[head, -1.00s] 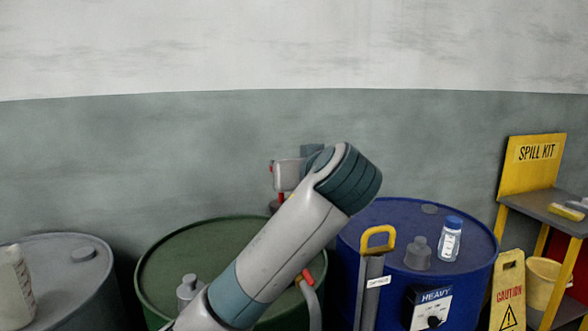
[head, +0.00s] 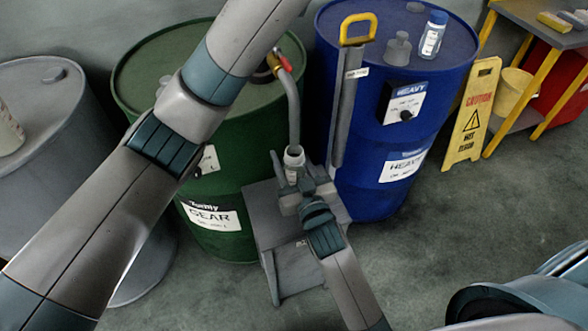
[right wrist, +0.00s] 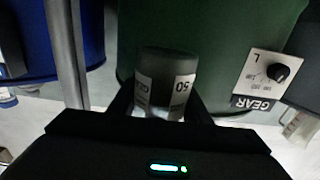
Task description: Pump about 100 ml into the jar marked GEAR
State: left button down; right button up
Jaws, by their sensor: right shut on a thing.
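The green drum (head: 160,75) marked GEAR (head: 212,218) stands at centre left. Its grey hose (head: 293,105) hangs down beside it from a red-handled outlet (head: 280,62). A small clear jar (head: 293,157) is at the hose's lower end; I cannot tell whether the hose end is inside its mouth. My right gripper (head: 295,178) is shut on this jar, which also shows in the right wrist view (right wrist: 167,65) with a 50 mark; its other label is hard to read. My left arm crosses the green drum and leaves at the top, so its gripper is hidden.
A grey stand (head: 268,215) is under my right gripper. The blue HEAVY drum (head: 440,135) stands to the right, with a blue-capped bottle (head: 432,38) on top. A yellow caution sign (head: 471,115) is farther right. A grey drum (head: 45,170) is at the left.

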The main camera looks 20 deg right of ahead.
jog(key=shift+s, duration=0.15)
dwell(0.7)
jog(key=s+p, duration=0.2)
jog(key=s, duration=0.6)
jog(key=shift+s+d, duration=0.15)
jog(key=shift+s, duration=0.2)
dwell(0.8)
dwell(0.4)
